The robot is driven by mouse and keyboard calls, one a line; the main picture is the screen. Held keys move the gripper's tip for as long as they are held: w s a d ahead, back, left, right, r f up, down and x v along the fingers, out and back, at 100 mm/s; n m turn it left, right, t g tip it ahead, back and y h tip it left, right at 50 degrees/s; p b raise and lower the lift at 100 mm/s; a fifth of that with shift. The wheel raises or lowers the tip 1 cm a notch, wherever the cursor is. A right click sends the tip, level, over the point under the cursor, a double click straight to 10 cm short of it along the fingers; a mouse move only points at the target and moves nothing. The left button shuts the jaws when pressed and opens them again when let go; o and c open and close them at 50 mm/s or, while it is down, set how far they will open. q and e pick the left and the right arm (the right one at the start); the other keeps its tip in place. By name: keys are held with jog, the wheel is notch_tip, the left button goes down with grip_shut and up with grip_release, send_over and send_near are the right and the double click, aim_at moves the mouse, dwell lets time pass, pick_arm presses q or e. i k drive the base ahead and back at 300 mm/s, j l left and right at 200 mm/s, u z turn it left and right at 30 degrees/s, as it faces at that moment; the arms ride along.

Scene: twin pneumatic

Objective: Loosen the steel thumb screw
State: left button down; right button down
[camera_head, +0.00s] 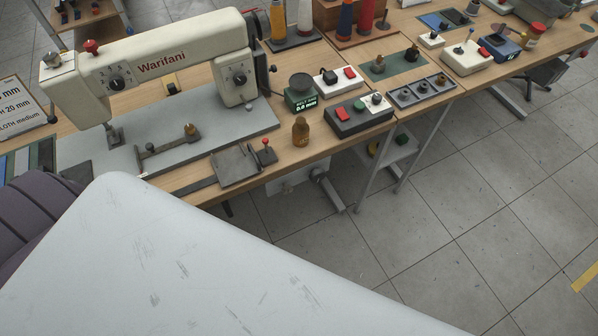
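A cream sewing machine (160,66) marked "Warifani" stands at the left on a wooden bench. A steel-coloured knob (52,59) sits on top of its left end; it may be the steel thumb screw, but I cannot tell for sure. A brass-coloured screw (191,131) stands upright on a guide bar on the machine's grey bed plate (235,122). A red-topped knob (92,46) and dark dials are also on the machine. Whether any screw is tight or loose does not show. Neither gripper is in view.
A brown bottle (300,133), a red-knobbed clamp (266,151), a control box (358,117) and a small scale (302,92) stand right of the machine. Thread cones (365,18) stand behind. A pale scratched surface (190,265) fills the foreground. Tiled floor (450,230) is open at right.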

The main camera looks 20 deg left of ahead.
aim_at(287, 189)
jog(key=j+u, duration=0.15)
jog(key=u, duration=0.6)
jog(key=k+j, duration=0.05)
